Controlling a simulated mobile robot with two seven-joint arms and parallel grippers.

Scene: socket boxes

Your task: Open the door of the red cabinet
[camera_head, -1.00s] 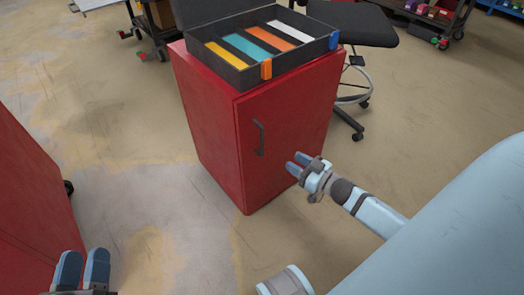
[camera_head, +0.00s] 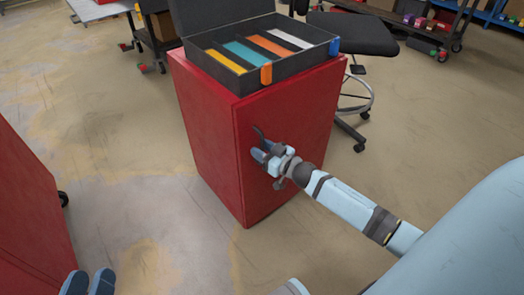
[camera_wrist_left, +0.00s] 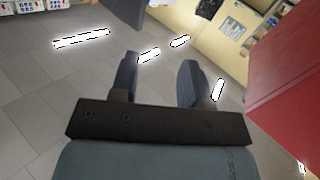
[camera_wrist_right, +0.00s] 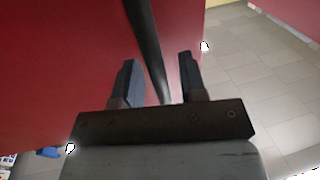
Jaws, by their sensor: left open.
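The red cabinet (camera_head: 218,145) stands in the middle of the head view with its door (camera_head: 300,120) closed. A dark vertical handle (camera_head: 258,132) is on the left part of the door, its lower part hidden by my right gripper (camera_head: 261,156). In the right wrist view the handle (camera_wrist_right: 146,40) runs between the two fingers of my right gripper (camera_wrist_right: 158,75), which are open with gaps on both sides. My left gripper (camera_head: 88,283) is open and empty at the bottom left, far from the handle; it also shows in the left wrist view (camera_wrist_left: 158,75).
An open black box (camera_head: 240,85) with coloured compartments sits on top of the cabinet. Another red cabinet (camera_head: 30,215) stands at the left edge. A black chair (camera_head: 355,35) is behind the cabinet. The floor in front and to the right is free.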

